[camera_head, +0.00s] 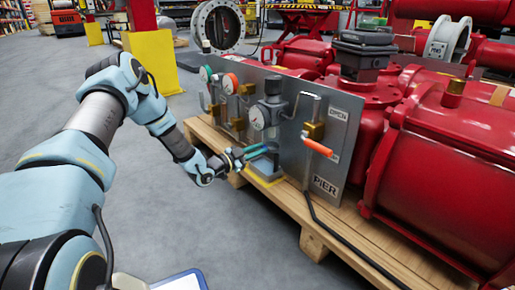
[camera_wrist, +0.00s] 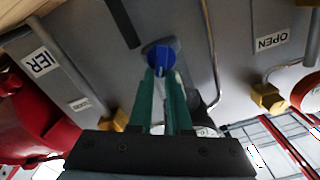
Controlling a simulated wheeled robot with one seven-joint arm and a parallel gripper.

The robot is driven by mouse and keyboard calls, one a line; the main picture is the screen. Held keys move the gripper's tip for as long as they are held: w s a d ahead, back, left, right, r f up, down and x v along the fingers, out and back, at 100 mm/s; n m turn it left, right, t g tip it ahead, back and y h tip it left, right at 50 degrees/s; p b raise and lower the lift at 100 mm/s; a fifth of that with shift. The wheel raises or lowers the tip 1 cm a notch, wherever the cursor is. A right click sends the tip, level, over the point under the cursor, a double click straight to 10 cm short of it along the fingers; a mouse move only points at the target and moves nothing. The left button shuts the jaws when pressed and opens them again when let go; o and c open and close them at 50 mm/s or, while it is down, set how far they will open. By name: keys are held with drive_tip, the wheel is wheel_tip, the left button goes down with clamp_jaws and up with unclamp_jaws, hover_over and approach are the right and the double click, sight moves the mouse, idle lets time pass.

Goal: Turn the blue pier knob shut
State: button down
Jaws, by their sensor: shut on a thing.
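The blue pier knob (camera_wrist: 161,51) shows in the wrist view on the grey panel (camera_wrist: 108,28), right at the tips of my green fingers. My gripper (camera_wrist: 161,74) is shut on the knob, one finger on each side of its raised grip. In the head view my gripper (camera_head: 262,149) reaches the lower front of the upright grey panel (camera_head: 345,113), left of the PIER label. The knob cannot be made out there; my fingers and the fittings around it hide it.
An orange-handled lever (camera_head: 317,147) sticks out of the panel to the right of my gripper. A round gauge (camera_head: 258,118) sits just above it. Red actuator cylinders (camera_head: 440,165) fill the right behind the panel. The wooden pallet (camera_head: 314,240) lies below; grey floor is clear at left.

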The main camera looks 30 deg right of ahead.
drive_tip(key=shift+s+f+m, duration=0.15)
drive_tip(key=shift+f+m, duration=0.15)
drive_tip(key=shift+m, duration=1.8)
drive_tip(key=shift+s+f+m, duration=0.2)
drive_tip(key=shift+f+m, duration=0.05)
drive_tip(key=shift+m, duration=1.85)
drive_tip(key=shift+s+f+m, duration=0.15)
drive_tip(key=shift+f+m, duration=0.15)
drive_tip(key=shift+m, duration=1.8)
drive_tip(key=c, duration=0.9)
unclamp_jaws()
drive_tip(key=shift+o, duration=0.2)
drive_tip(key=s+a+p, duration=0.2)
drive_tip(key=a+p, duration=0.2)
drive_tip(key=a, duration=0.6)
drive_tip(key=shift+a, duration=0.25)
